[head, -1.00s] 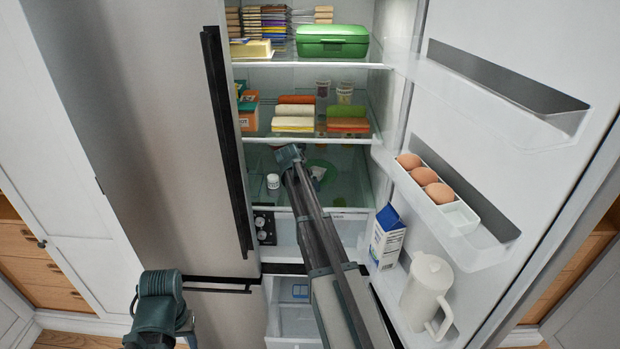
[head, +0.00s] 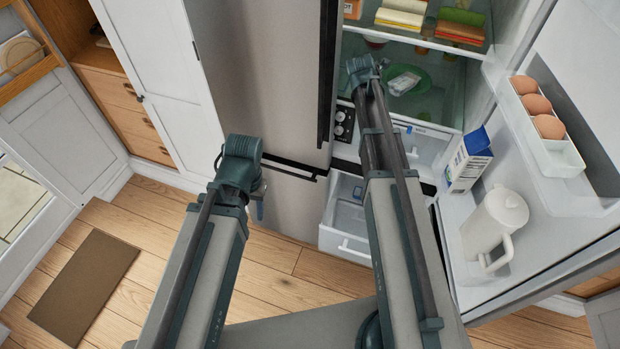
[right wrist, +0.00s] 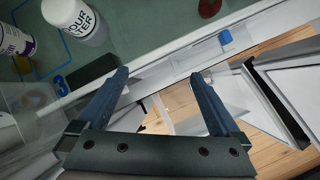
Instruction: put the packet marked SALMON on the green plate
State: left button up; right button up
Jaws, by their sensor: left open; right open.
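A green plate (head: 424,82) lies on the lower fridge shelf. A small white packet (head: 404,83) shows on or over it; its marking is too small to read, so I cannot tell if it says SALMON. My right arm reaches into the fridge, with its wrist left of the plate in the head view; its fingertips are hidden there. In the right wrist view my right gripper (right wrist: 157,76) is open and empty, with a drawer and the floor showing beyond. My left gripper (head: 258,207) is open, in front of the closed fridge door and away from the plate.
White bottles (right wrist: 72,17) stand on the shelf in the right wrist view. An open drawer (head: 345,215) is below. The open door at right holds eggs (head: 537,107), a carton (head: 468,160) and a white jug (head: 494,229).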

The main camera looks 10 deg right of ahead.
jog(key=s+a+f+m+g+y, duration=0.1)
jog(key=s+a+m+g, duration=0.1)
jog(key=s+a+m, duration=0.8)
jog(key=s+a+f+m+g+y, duration=0.1)
jog(key=s+a+m, duration=0.8)
jog(key=s+a, duration=1)
jog(key=shift+a+f+m+g+y, duration=0.2)
jog(key=shift+f+m+g+y, duration=0.25)
jog(key=shift+y, duration=0.25)
jog(key=shift+w, duration=0.1)
